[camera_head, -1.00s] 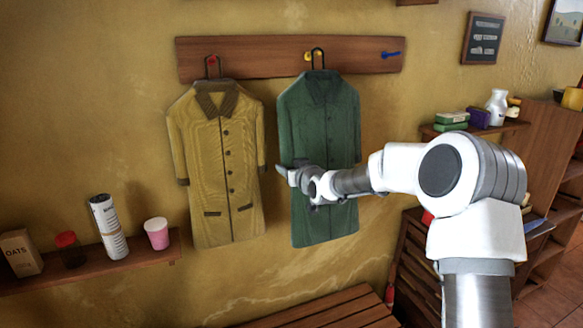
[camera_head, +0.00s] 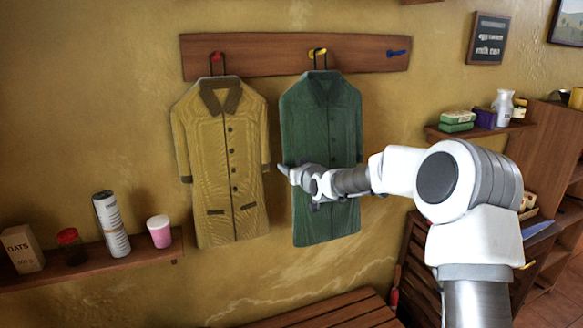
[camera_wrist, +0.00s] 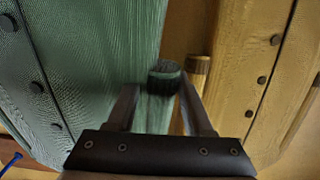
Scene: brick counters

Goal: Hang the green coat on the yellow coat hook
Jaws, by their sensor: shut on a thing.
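The green coat (camera_head: 325,125) hangs upright in front of the wall below the wooden rack. The yellow coat hook (camera_head: 318,52) shows at the top of its black hanger (camera_head: 316,64). The hanger loop appears to be at the hook, but I cannot tell fully whether it rests on it. My gripper (camera_head: 290,174) is at the coat's left edge, about mid-height. In the wrist view, my gripper (camera_wrist: 165,95) is shut on the dark-cuffed sleeve of the green coat (camera_wrist: 100,60).
A mustard coat (camera_head: 222,160) hangs from the red hook (camera_head: 217,57) close on the left. The blue hook (camera_head: 397,53) on the rack (camera_head: 270,58) is empty. A shelf (camera_head: 90,262) with several items is at lower left. A bench (camera_head: 325,312) stands below.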

